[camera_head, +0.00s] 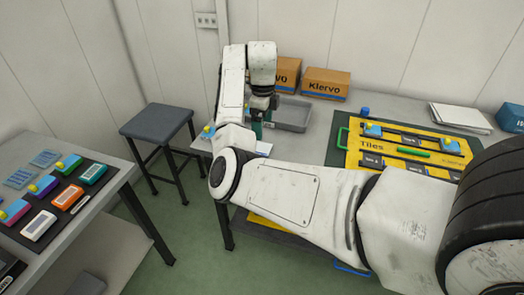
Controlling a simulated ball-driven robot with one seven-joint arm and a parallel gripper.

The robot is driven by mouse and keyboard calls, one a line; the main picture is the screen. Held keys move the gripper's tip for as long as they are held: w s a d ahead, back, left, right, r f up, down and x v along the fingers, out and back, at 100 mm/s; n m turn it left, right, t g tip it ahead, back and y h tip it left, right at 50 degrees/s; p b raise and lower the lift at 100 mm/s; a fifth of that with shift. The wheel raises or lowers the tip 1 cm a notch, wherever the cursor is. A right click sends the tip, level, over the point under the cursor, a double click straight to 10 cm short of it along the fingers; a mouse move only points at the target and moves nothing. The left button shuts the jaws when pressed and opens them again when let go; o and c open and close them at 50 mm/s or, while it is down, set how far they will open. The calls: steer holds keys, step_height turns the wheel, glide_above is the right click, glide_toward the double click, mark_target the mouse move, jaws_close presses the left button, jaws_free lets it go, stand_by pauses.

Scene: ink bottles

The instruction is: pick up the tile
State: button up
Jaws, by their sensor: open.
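A yellow board labelled "Tiles" (350,152) lies on the right table, with several dark labelled rectangles on it, one of them (371,160) near its front left. I cannot tell which thing is the tile. My gripper (262,112) points down over the left part of that table, beside the grey tray. It is open. A dark green thing (257,130) shows just below it; its shape and whether it touches the fingers are unclear. My arm hides part of the table and the board's front.
A grey tray (292,125) and "Klervo" cartons (326,83) stand behind. White papers (461,117) lie at the back right. A stool (157,122) stands between the tables. The left table (112,183) holds several coloured blocks on a dark mat.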

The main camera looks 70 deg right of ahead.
mark_target(262, 148)
steer(key=shift+a+f+p, duration=0.1)
steer(key=shift+f+p, duration=0.35)
steer(key=shift+f, duration=3.9)
steer(key=c, duration=1.3)
steer(key=shift+r, duration=0.2)
